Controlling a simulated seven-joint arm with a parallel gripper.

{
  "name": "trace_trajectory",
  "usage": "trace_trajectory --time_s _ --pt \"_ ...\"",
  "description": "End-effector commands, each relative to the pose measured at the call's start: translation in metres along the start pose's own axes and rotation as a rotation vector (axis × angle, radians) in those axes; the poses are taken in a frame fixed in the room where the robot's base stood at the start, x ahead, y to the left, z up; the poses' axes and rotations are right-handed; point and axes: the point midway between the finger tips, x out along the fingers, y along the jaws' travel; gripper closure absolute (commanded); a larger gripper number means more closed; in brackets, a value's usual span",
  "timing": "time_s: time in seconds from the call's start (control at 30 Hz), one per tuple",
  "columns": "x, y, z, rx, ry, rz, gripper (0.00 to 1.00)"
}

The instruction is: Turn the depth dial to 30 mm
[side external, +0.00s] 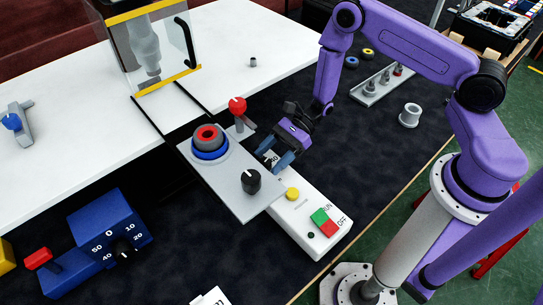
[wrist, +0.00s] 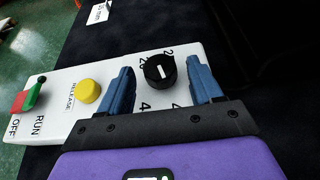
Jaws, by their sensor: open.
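A black round dial (wrist: 160,70) with a white pointer line sits on the white control box (wrist: 60,112) in the wrist view. Numbers are printed around it, only partly readable, with 20 and a 4 showing; the exact setting cannot be read. My gripper (wrist: 160,64) is open, with one blue finger on each side of the dial and gaps visible between them. In the side external view my gripper (side external: 275,158) is over the far end of the white control box (side external: 283,218), and its fingers mostly hide the dial.
The box also carries a yellow RELEASE button (wrist: 89,91) and a green and red RUN/OFF switch (wrist: 30,96). Beside it, a grey plate (side external: 215,178) bears a black knob (side external: 251,182) and stacked rings (side external: 209,142). A blue box (side external: 108,228) with a numbered dial stands at left.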

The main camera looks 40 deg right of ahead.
Motion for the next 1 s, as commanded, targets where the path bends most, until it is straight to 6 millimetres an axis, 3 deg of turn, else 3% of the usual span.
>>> trace_trajectory --time_s 0.17,0.37,0.63,1.0 --pt "0.0002 0.0 0.0 0.0 0.0 0.0 0.35" --pt "-0.0001 0.0001 0.0 0.0 0.0 0.0 0.92" --pt "0.0002 -0.0016 0.0005 -0.014 -0.003 0.036 0.92" --pt "0.0016 -0.0072 0.001 -0.102 -0.004 0.245 0.91"
